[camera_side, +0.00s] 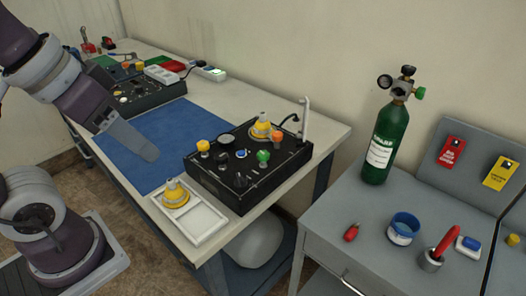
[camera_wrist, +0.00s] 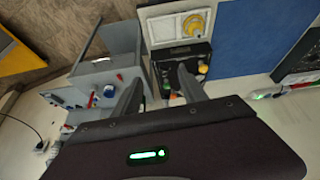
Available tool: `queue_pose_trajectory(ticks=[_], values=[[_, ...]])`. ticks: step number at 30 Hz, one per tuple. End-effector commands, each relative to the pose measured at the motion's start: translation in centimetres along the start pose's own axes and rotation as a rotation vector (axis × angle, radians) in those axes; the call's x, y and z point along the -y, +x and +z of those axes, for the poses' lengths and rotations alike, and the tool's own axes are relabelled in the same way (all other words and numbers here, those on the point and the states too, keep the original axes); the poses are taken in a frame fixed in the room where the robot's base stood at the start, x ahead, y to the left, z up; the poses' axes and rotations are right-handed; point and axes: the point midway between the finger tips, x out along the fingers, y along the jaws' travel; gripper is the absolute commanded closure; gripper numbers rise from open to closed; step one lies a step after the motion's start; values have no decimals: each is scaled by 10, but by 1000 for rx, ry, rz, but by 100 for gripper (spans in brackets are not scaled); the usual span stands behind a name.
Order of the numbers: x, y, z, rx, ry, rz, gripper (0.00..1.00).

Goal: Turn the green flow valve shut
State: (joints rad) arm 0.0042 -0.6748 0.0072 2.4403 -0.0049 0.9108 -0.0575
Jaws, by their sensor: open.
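A dark green oxygen cylinder (camera_side: 386,142) stands upright on the grey cabinet, with a gauge and regulator on top. A green knob (camera_side: 419,93) sits on the right side of that regulator. I cannot tell from the labels which is the flow valve. My gripper (camera_side: 150,154) is open and empty, above the blue mat, left of the box and far from the cylinder. In the wrist view its two fingers (camera_wrist: 158,82) are spread, partly covering the black box (camera_wrist: 170,52).
A white tray (camera_side: 206,228) with a yellow-topped part is at the bench's front. A white post (camera_side: 305,118) rises behind the box. A blue cup (camera_side: 403,228) and a red-handled tool (camera_side: 446,240) stand on the cabinet. The blue mat (camera_side: 160,140) is clear.

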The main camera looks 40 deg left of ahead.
Motion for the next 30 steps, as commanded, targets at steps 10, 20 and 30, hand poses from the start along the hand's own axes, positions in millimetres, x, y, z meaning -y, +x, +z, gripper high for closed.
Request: queue_pose_trajectory(ticks=[10,20,30], values=[[-9,120,-175,311,-706,-114,50],[-10,238,-205,404,-1018,-274,50],[-7,291,-179,405,-1019,-276,50]])
